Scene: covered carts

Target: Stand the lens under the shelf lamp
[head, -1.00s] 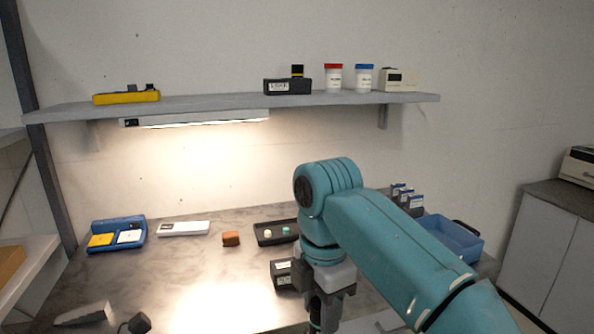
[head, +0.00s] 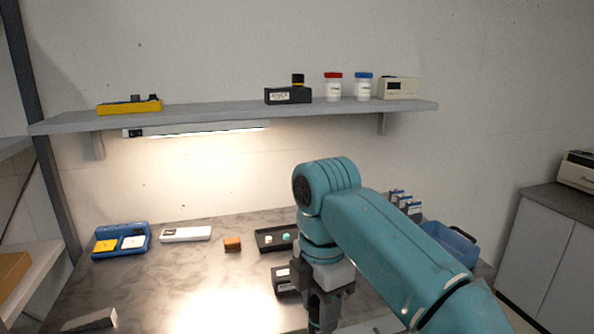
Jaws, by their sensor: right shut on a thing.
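The shelf lamp (head: 200,131) is a lit strip under the left part of the grey shelf (head: 225,115). It throws a bright patch on the worktop (head: 190,270) below. My right gripper (head: 322,322) points down at the bottom middle, over the worktop's front part and to the right of the bright patch. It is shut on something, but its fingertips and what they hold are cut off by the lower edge. I cannot make out the lens anywhere. My left gripper is out of view.
A black box (head: 284,281) stands close left of my gripper. A blue bin (head: 450,240) is at right.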

